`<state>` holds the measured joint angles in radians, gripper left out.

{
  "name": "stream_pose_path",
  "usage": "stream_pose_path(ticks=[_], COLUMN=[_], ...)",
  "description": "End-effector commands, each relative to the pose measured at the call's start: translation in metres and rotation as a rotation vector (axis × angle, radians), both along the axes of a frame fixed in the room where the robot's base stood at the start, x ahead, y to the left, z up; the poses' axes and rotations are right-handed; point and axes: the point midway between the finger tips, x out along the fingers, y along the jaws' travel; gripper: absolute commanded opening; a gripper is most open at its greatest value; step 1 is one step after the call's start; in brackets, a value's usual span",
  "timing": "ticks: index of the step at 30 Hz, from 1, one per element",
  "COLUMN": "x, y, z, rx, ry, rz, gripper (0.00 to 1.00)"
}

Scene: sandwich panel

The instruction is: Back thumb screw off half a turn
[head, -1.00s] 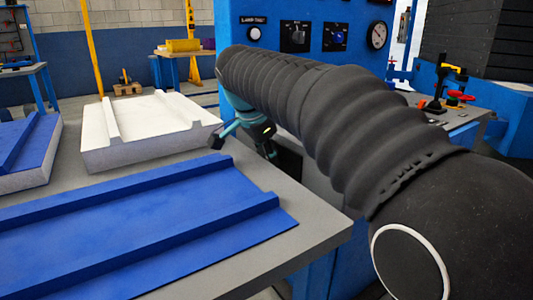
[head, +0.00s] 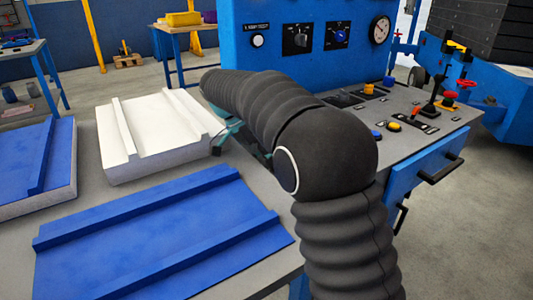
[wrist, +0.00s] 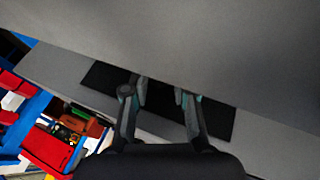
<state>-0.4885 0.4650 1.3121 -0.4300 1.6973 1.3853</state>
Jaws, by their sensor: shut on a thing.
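My gripper (wrist: 162,94) shows in the wrist view with its two grey fingers a short gap apart. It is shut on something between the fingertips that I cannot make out. The tips lie against a dark strip (wrist: 215,118) beside a broad grey surface (wrist: 200,35). In the head view a teal part of my gripper (head: 228,134) shows at the right end of the white panel, mostly hidden behind my dark sleeved arm. I cannot pick out the thumb screw in either view.
A white ribbed panel (head: 160,140) and a blue ribbed panel (head: 150,240) lie on the grey bench. A blue console (head: 270,65) with knobs and a gauge stands behind. Levers (head: 440,85) stand at right. The wrist view shows red trays (wrist: 45,147) with tools at lower left.

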Motion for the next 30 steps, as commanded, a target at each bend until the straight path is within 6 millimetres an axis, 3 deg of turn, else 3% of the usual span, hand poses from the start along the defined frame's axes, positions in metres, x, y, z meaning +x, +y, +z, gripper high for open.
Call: stream_pose_path(ticks=[22, 23, 25, 30], x=[-0.0003, -0.0003, -0.0001, 0.0], y=[-0.0005, -0.0005, -0.0002, 0.0013], z=[-0.0027, -0.0027, -0.0026, -0.0018], rx=[-0.054, -0.054, -0.054, -0.052], ry=[0.081, 0.081, 0.08, 0.078], rz=[-0.003, -0.003, -0.002, 0.001], gripper=[0.0, 0.34, 0.51, 0.52])
